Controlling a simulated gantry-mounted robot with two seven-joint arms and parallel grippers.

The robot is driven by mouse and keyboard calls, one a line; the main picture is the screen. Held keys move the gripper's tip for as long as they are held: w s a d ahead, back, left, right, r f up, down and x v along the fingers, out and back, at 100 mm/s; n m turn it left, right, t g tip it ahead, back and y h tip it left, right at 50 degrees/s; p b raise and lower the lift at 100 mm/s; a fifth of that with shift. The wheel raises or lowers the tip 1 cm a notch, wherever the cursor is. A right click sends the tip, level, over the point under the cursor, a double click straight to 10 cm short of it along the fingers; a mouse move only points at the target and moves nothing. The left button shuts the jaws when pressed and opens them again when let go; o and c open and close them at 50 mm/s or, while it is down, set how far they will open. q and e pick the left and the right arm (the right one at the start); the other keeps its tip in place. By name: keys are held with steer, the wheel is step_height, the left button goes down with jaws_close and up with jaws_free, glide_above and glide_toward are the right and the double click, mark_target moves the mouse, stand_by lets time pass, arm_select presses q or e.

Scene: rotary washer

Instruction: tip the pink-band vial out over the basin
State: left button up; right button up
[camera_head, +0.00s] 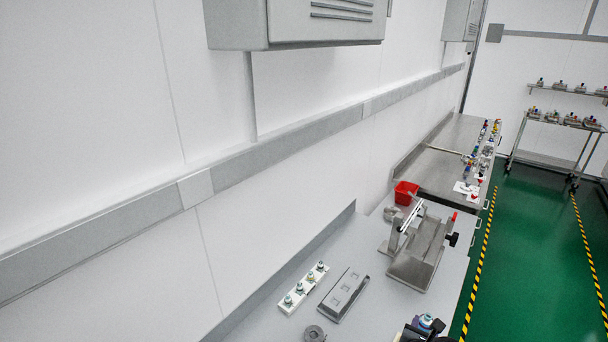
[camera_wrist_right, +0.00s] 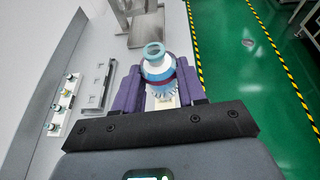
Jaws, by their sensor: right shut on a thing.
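My right gripper (camera_head: 424,328) is at the bottom edge of the head view, over the front part of the bench. In the right wrist view its purple fingers (camera_wrist_right: 160,88) are shut on a vial (camera_wrist_right: 157,66) with a blue ring at its top and a dark pinkish band lower down. The vial also shows in the head view (camera_head: 426,321), small and partly cut off. A steel tray-like basin (camera_head: 412,268) stands on the bench beyond the gripper, apart from it. It also shows at the top of the right wrist view (camera_wrist_right: 143,28). My left gripper is out of view.
A white rack (camera_head: 290,304) with several small vials and a grey block (camera_head: 343,295) with square recesses lie left of the gripper. A round grey part (camera_head: 314,334) is near the front. A red bin (camera_head: 405,192) stands behind the basin. Green floor lies right.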

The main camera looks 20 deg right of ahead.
steer(key=a+r+n+t+y, duration=0.2)
steer(key=r+n+y, duration=0.1)
steer(key=r, duration=1.1)
steer(key=w+a+r+n+t+y, duration=0.1)
steer(key=a+r+n+t+y, duration=0.1)
steer(key=r, duration=1.2)
steer(key=shift+w+n+y, duration=0.3)
steer(key=shift+n+y, duration=0.4)
steer(key=shift+n, duration=0.1)
steer(key=w+a+f+n+y+p, duration=0.1)
steer(key=w+a+n+y+p, duration=0.1)
steer(key=a, duration=1.8)
steer(key=shift+a+n+t+y, duration=0.2)
steer(key=shift+n+t+y, duration=0.2)
steer(key=shift+n+y, duration=0.45)
